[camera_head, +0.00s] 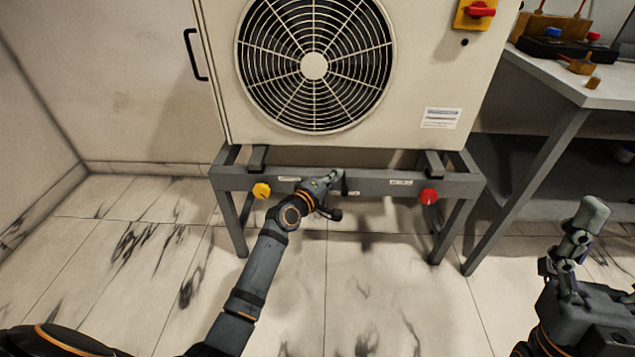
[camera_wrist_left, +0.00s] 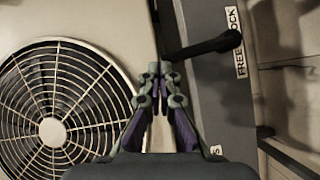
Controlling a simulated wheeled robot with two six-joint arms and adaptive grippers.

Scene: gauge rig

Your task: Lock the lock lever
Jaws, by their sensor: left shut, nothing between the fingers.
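The lock lever is a black bar with a rounded end. In the left wrist view the lock lever (camera_wrist_left: 208,46) reaches across the grey rail toward a white FREE/LOCK label (camera_wrist_left: 238,42), its end partly covering the label. In the head view it is small and partly hidden by my left gripper (camera_head: 332,180), at the middle of the rail. My left gripper (camera_wrist_left: 160,70) is shut and empty, its fingertips close to the lever's base end; I cannot tell if they touch. My right gripper (camera_head: 590,215) is at the far right, away from the rig; its finger opening is not clear.
A fan unit (camera_head: 410,75) stands on the grey frame (camera_head: 380,182). A yellow knob (camera_head: 261,190) and a red knob (camera_head: 429,196) sit on the rail. A red-handled switch (camera_head: 478,12) is above. A workbench (camera_head: 560,80) stands at right. Floor in front is clear.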

